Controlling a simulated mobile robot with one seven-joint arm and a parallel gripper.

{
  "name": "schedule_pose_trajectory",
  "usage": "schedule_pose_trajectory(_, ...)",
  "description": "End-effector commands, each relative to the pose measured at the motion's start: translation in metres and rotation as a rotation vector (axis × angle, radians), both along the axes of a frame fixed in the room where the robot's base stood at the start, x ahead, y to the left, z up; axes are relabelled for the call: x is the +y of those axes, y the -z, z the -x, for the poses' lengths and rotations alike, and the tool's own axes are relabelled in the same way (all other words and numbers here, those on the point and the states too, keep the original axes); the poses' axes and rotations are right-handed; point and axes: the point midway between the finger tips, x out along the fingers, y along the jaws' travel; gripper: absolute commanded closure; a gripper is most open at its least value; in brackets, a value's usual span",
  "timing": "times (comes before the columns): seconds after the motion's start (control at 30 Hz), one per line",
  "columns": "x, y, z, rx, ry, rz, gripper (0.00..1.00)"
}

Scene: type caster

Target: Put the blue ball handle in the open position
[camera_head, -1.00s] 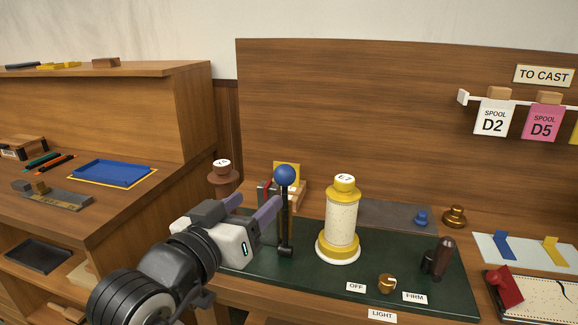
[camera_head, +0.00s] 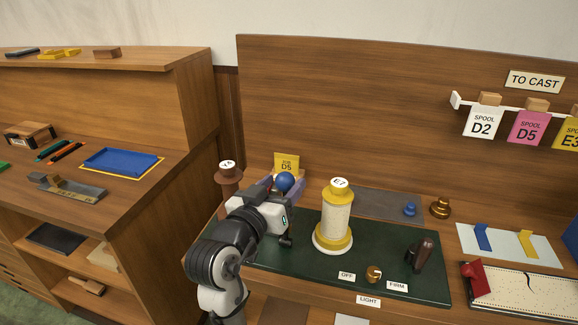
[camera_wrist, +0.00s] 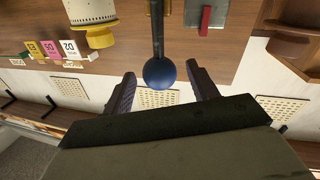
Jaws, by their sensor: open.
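The blue ball (camera_head: 285,181) tops a dark upright lever on the green panel (camera_head: 330,278), left of the yellow-capped spool (camera_head: 333,222). My gripper (camera_head: 283,188) is open, with its fingers at the ball's height, one on either side in the picture. In the wrist view the ball (camera_wrist: 159,73) sits between the two spread fingertips of my gripper (camera_wrist: 163,82), with gaps on both sides. Most of the lever's shaft is hidden behind my gripper in the head view; its dark foot shows below.
The spool stands close to the right of my gripper. A brown spool (camera_head: 228,180) stands to its left and a yellow card (camera_head: 287,163) behind. A brass knob (camera_head: 374,274) and a dark handle (camera_head: 420,255) are farther right on the panel.

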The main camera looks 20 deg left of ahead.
Motion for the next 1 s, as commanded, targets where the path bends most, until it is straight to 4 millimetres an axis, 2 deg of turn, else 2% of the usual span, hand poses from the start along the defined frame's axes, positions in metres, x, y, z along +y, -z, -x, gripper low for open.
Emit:
schedule_pose_trajectory(0.1,-0.004,-0.002,-0.019,0.001,0.001,-0.001,0.41)
schedule_pose_trajectory(0.23,-0.007,-0.001,-0.032,0.000,0.001,0.000,0.41)
schedule_pose_trajectory(0.63,-0.008,0.000,-0.038,0.000,0.000,-0.001,0.43)
schedule_pose_trajectory(1.0,-0.008,0.000,-0.038,0.000,0.000,-0.001,0.91)
